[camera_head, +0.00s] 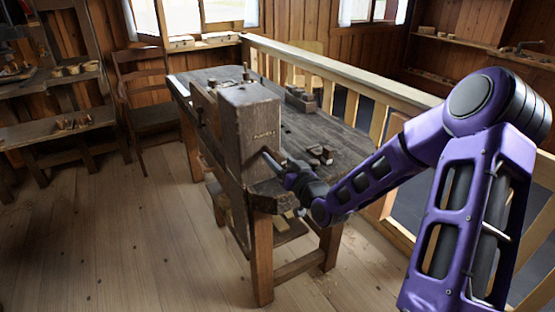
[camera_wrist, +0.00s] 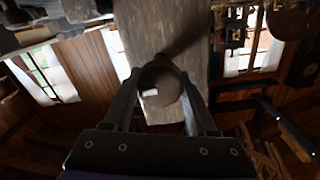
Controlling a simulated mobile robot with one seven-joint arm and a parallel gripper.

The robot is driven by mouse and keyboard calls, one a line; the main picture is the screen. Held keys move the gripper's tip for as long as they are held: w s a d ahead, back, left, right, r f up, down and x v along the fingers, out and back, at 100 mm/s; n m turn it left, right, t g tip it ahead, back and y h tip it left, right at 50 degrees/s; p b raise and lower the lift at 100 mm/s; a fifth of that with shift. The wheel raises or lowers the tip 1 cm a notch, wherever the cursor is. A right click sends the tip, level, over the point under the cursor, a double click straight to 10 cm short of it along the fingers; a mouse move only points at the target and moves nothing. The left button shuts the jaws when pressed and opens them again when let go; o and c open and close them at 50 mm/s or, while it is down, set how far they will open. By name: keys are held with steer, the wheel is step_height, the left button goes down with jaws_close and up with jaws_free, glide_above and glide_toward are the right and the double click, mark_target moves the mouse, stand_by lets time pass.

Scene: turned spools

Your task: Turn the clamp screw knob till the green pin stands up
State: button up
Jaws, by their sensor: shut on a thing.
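A dark round knob (camera_wrist: 163,80) with a small pale mark shows in the middle of the wrist view, in front of the face of a wooden block. My gripper (camera_wrist: 159,96) has one finger on each side of the knob and is shut on it. In the head view my gripper (camera_head: 273,163) reaches the right face of the tall wooden block (camera_head: 250,122), which stands on the workbench. The knob cannot be made out there. I cannot make out a green pin in either view.
The workbench (camera_head: 342,136) extends behind the block, with small dark wooden pieces (camera_head: 321,155) on its top near my gripper. A wooden railing (camera_head: 340,72) runs along the bench's far side. A chair (camera_head: 145,90) stands at the left, and the floor in front is clear.

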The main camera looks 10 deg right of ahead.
steer(key=shift+m, duration=0.4)
steer(key=m+p, duration=0.2)
steer(key=m, duration=0.3)
steer(key=shift+m, duration=0.4)
steer(key=m, duration=0.2)
steer(key=m+p, duration=0.1)
steer(key=m, duration=0.1)
steer(key=m+p, duration=0.1)
steer(key=m, duration=0.1)
steer(key=shift+d+f, duration=0.1)
steer(key=shift+f, duration=0.15)
steer(key=m, duration=0.3)
steer(key=m+p, duration=0.1)
steer(key=m, duration=0.2)
steer(key=shift+f+m, duration=0.2)
steer(key=shift+m, duration=0.1)
steer(key=m, duration=0.6)
steer(key=shift+f+b, duration=0.1)
steer(key=shift+b, duration=0.25)
steer(key=shift+m, duration=0.4)
steer(key=o, duration=1.4)
steer(key=shift+c, duration=0.2)
